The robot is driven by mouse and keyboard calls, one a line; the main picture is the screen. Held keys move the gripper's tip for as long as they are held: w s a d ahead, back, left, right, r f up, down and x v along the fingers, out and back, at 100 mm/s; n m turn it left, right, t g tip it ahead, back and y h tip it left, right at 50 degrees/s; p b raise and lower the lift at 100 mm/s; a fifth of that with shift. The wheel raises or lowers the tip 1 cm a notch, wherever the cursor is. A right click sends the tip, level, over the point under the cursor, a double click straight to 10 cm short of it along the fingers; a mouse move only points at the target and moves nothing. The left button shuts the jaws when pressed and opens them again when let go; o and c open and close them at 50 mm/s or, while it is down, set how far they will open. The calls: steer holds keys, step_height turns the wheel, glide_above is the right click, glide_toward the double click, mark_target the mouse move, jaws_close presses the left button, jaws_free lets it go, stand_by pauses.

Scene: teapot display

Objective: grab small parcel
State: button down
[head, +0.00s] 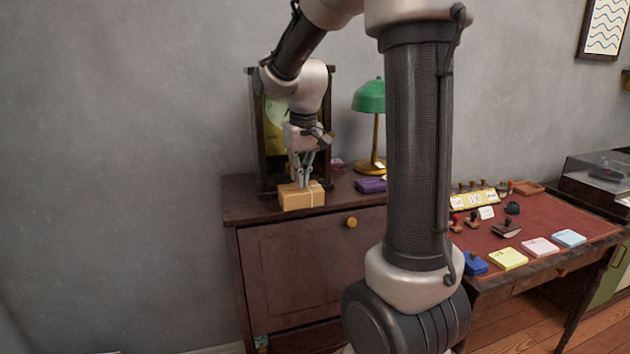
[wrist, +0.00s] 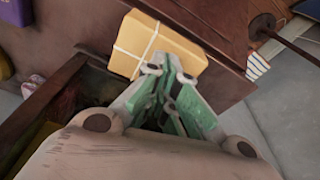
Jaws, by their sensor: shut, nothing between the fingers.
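The small parcel (head: 301,197) is a tan box tied with white string. It sits on top of the dark wooden cabinet (head: 262,211), near its front left edge. My gripper (head: 303,185) points down right at the parcel's top, at its back side in the head view. The fingers are shut with nothing between them. In the wrist view the parcel (wrist: 140,45) lies just beyond the fingertips (wrist: 173,66), which overlap its edge in the picture. I cannot tell whether the fingertips touch it.
A dark frame (head: 258,135) stands behind the parcel. A purple box (head: 370,185) and a green lamp (head: 369,97) are to the right on the cabinet. A desk (head: 560,222) with stamps and coloured pads stands farther right.

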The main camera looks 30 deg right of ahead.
steer(key=shift+f, duration=0.8)
steer(key=shift+s+f, duration=0.1)
steer(key=shift+s+a+f, duration=0.1)
steer(key=shift+s+a, duration=0.05)
steer(key=shift+s, duration=0.85)
steer(key=shift+w+r, duration=0.1)
steer(key=shift+r, duration=0.7)
steer(key=shift+f, duration=0.1)
